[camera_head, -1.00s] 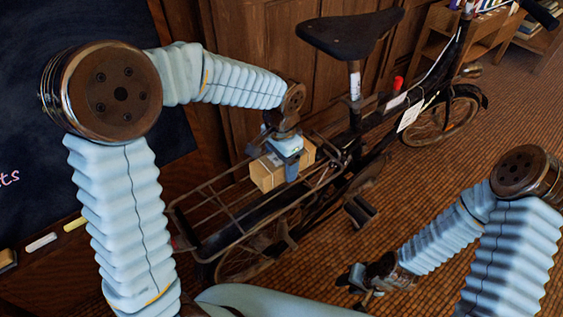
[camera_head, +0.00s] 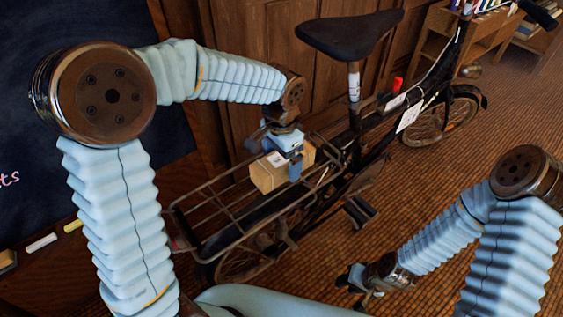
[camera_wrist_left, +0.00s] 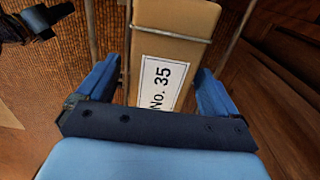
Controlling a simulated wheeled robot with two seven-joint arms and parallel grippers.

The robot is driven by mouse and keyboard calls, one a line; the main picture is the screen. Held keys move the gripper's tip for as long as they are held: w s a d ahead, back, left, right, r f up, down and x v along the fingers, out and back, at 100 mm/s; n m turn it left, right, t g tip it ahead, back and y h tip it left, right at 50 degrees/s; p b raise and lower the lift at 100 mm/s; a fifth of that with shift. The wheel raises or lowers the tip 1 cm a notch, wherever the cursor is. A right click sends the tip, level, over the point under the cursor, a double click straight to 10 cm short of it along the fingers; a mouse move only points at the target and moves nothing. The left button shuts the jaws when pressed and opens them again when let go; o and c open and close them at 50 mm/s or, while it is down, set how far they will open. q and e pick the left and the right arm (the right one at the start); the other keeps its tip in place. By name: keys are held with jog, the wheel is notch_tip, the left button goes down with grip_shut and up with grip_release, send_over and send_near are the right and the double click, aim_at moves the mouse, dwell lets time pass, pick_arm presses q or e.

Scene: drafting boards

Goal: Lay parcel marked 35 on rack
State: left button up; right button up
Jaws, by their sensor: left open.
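The parcel (camera_head: 267,178) is a tan box lying on the wire rack (camera_head: 207,192) behind the bicycle's saddle. In the left wrist view the parcel (camera_wrist_left: 182,17) shows a white label reading "No. 35", and a thin metal bar crosses over it. My left gripper (camera_head: 284,160) is at the parcel, with one blue finger in front of its near side. In the left wrist view the left gripper (camera_wrist_left: 157,78) is open, with its fingers apart on either side of the parcel. My right gripper (camera_head: 356,284) is low over the floor, away from the rack; its jaw opening is unclear.
The bicycle's saddle (camera_head: 350,34) rises just beyond the rack. Wood panelling (camera_head: 265,60) stands close behind. A chalkboard (camera_head: 80,70) with chalk on its ledge is at the left. A shelf (camera_head: 445,40) stands at the back right. Tiled floor (camera_head: 480,130) is open at right.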

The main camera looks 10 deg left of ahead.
pick_arm(q)
notch_tip(320, 180, up, 10)
jog(key=shift+r+p, duration=0.15)
jog(key=shift+p, duration=0.2)
dwell(0.4)
